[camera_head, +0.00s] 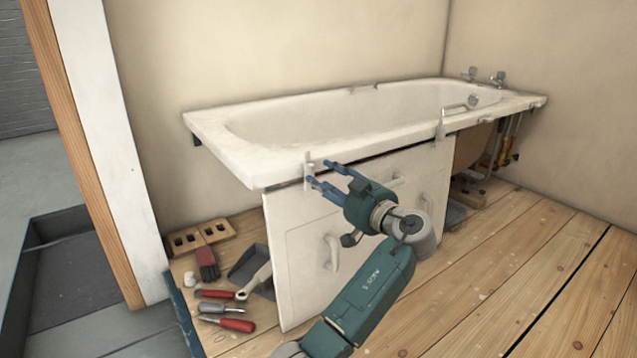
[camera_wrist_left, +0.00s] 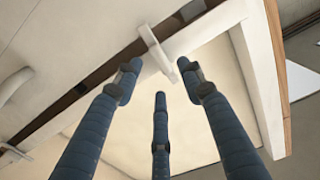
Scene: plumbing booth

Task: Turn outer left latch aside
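The outer left latch (camera_head: 309,172) is a small pale tab at the bath rim, near the top left corner of the white front panel (camera_head: 300,230). In the left wrist view the latch (camera_wrist_left: 156,50) is a slanted white bar across the dark gap below the rim. My left gripper (camera_head: 321,173) has its blue fingers spread close to the latch. In the left wrist view the gripper (camera_wrist_left: 160,80) is open, with fingertips either side of the latch's lower end. Whether they touch it is unclear. My right gripper is not in view.
Another pale latch (camera_head: 440,128) sits at the panel's right end. The panel has handles, one at lower left (camera_head: 332,252). The plank floor (camera_head: 510,260) at right is clear.

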